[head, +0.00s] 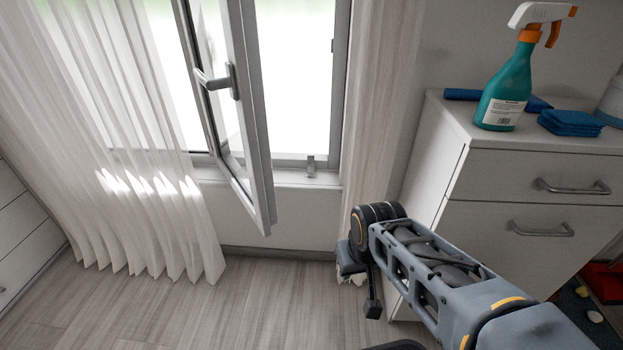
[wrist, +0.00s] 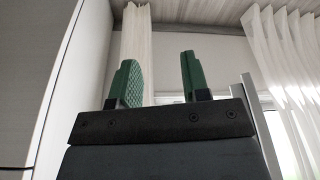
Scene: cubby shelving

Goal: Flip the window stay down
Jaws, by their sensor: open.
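The window stay (head: 311,165) is a small metal piece standing up on the window sill, to the right of the open sash, in the head view. The window sash (head: 245,110) is swung inward, with a lever handle (head: 219,82). My gripper (wrist: 160,82) is open, with two green fingers apart and nothing seen between them in the wrist view. In the head view my arm reaches in from the lower right, and its end is below and to the right of the stay, well apart from it. I cannot make out the stay in the wrist view.
A white drawer cabinet (head: 520,180) stands at the right, with a teal spray bottle (head: 505,85) and folded blue cloths (head: 570,123) on top. A sheer curtain (head: 120,130) hangs left of the window, another (head: 378,90) right. The floor (head: 230,310) below the window is clear.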

